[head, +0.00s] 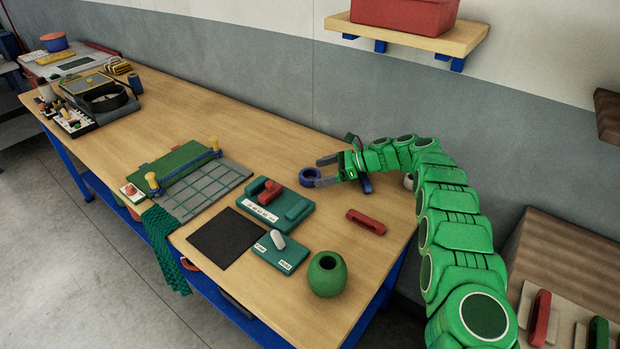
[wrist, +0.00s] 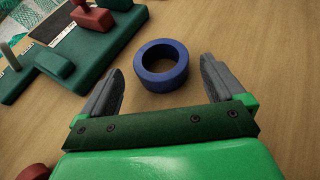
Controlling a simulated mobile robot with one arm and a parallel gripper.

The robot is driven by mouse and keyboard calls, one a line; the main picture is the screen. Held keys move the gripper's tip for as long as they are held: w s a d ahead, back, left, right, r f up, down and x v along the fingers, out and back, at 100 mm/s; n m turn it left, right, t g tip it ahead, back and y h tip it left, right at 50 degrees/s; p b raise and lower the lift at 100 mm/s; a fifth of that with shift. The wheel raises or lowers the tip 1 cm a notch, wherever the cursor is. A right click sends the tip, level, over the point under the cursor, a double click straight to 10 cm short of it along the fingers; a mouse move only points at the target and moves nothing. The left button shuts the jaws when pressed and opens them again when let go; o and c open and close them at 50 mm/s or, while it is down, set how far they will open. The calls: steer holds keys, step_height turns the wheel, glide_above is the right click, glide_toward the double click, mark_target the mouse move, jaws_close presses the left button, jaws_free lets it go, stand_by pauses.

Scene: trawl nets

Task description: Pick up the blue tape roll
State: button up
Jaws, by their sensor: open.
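The blue tape roll (head: 308,177) lies flat on the wooden workbench (head: 330,240), toward its back edge. In the wrist view the blue tape roll (wrist: 161,65) sits just beyond my fingertips, roughly centred between them, with its hole facing up. My gripper (head: 322,171) is open and empty, reaching in from the right of the head view. In the wrist view my gripper (wrist: 162,75) shows its two grey fingers spread wide on either side of the space before the roll. I cannot tell the exact height of the fingers above the bench.
A teal block with a red handle (head: 270,200) stands left of the roll and also shows in the wrist view (wrist: 85,50). A red bar (head: 366,222) and a green round pot (head: 327,273) are nearer the front. A shelf (head: 410,35) hangs above. Bare wood surrounds the roll.

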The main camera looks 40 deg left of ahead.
mark_target(312, 175)
steer(key=x, duration=0.4)
steer(key=shift+f, duration=0.1)
steer(key=shift+c, duration=0.3)
steer(key=c, duration=1)
